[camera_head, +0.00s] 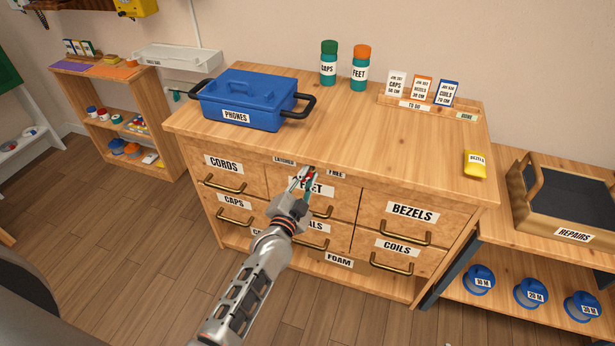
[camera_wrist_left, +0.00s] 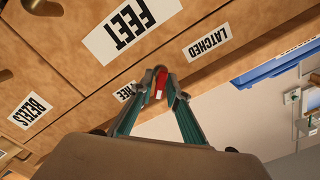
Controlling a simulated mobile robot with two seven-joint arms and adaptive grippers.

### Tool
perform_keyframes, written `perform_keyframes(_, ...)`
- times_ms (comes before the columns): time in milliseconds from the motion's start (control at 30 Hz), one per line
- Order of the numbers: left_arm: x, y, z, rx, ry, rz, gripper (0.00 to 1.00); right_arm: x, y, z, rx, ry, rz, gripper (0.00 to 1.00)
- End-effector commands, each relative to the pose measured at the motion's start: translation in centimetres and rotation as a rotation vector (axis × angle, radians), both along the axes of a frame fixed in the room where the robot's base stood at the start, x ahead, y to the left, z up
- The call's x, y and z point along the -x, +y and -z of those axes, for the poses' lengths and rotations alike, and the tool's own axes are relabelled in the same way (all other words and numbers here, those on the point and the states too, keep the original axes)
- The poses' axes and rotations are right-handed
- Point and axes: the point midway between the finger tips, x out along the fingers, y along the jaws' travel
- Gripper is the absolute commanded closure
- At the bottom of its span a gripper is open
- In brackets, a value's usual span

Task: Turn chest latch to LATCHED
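The wooden chest (camera_head: 345,135) has a LATCHED label (camera_head: 284,160) and a FREE label (camera_head: 336,174) on the strip above its drawers. A small red latch handle (camera_wrist_left: 160,82) sits between these labels, and its pivot is mostly hidden. In the wrist view, the LATCHED label (camera_wrist_left: 208,41) is upside down, and the FREE label (camera_wrist_left: 126,91) is partly covered by a finger. My left gripper (camera_head: 309,176) is at the chest front. In the wrist view, its teal fingers (camera_wrist_left: 160,79) close in on both sides of the red handle. My right gripper is out of view.
A blue PHONES box (camera_head: 250,98) stands on the chest top's left. Green and orange-capped bottles, a card rack (camera_head: 430,107) and a yellow BEZELS packet (camera_head: 475,165) also stand there. Brass drawer handles (camera_head: 405,237) stick out below. A REPAIRS crate (camera_head: 570,205) is at right.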

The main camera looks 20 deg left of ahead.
Motion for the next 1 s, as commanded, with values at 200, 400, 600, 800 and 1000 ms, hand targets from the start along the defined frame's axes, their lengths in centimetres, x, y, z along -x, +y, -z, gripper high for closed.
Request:
perform_keyframes(200,0.0,0.0,0.0,0.000,0.000,0.000,1.00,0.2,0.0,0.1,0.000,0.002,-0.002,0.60)
perform_keyframes(400,0.0,0.0,0.0,0.004,0.000,0.000,1.00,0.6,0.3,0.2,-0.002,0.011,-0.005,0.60)
perform_keyframes(600,0.0,0.0,-0.2,0.051,0.001,0.001,1.00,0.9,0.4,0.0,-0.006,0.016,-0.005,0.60)
perform_keyframes(800,0.0,0.0,-0.4,0.168,0.004,0.002,1.00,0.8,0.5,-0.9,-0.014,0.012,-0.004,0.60)
perform_keyframes(1000,0.0,0.1,-0.5,0.344,0.011,0.002,1.00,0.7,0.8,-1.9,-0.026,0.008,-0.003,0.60)
